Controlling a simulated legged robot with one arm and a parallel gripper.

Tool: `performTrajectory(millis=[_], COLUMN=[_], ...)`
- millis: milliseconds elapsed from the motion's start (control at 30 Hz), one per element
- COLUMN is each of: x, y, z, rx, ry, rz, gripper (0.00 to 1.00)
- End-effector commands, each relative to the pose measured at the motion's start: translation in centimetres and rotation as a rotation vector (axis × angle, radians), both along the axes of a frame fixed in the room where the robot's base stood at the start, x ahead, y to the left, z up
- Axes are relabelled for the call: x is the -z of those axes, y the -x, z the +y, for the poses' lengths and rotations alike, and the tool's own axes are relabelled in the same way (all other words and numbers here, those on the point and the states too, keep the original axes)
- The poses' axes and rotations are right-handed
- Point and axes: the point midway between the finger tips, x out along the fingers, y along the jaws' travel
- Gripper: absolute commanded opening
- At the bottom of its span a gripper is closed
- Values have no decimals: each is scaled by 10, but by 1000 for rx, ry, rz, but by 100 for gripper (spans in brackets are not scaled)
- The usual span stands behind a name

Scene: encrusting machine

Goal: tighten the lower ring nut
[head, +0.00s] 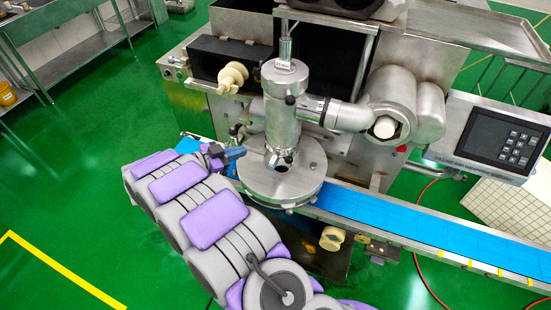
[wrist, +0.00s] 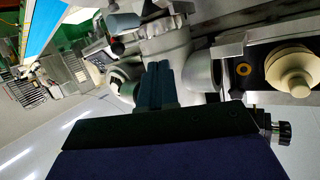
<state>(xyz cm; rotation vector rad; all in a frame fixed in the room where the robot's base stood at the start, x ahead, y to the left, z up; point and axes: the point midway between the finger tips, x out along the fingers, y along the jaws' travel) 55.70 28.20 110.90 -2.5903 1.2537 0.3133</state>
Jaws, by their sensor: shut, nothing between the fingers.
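The steel encrusting machine has an upright cylinder (head: 283,110) standing over a round steel plate (head: 280,180). A collar with small dark knobs (head: 311,108) joins the cylinder to the side pipe. I cannot tell for sure which part is the lower ring nut. My gripper (head: 238,153) is shut and empty, left of the cylinder's lower end and near the plate's left edge. In the wrist view the shut fingers (wrist: 158,70) point at grey metal parts of the machine; whether they touch anything is unclear.
A blue conveyor belt (head: 420,232) runs right from the plate. A cream knob (head: 233,77) sticks out at the upper left of the machine; a cream stepped knob shows in the wrist view (wrist: 295,72). A control panel (head: 492,138) stands at right. Green floor (head: 70,190) is clear at left.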

Motion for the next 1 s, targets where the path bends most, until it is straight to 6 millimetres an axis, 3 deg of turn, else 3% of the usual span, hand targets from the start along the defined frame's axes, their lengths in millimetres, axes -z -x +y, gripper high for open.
performTrajectory(millis=[100,200,300,467,800,1000], x=[9,13,15,18,29,37], y=[40,59,65,58,27,11], z=[2,4,3,-15,-77,-99], rx=[96,142,162,166,166,162], ry=[103,148,167,168,161,165], rz=[28,42,47,51,50,48], gripper=[0,0,0,0,0,0])
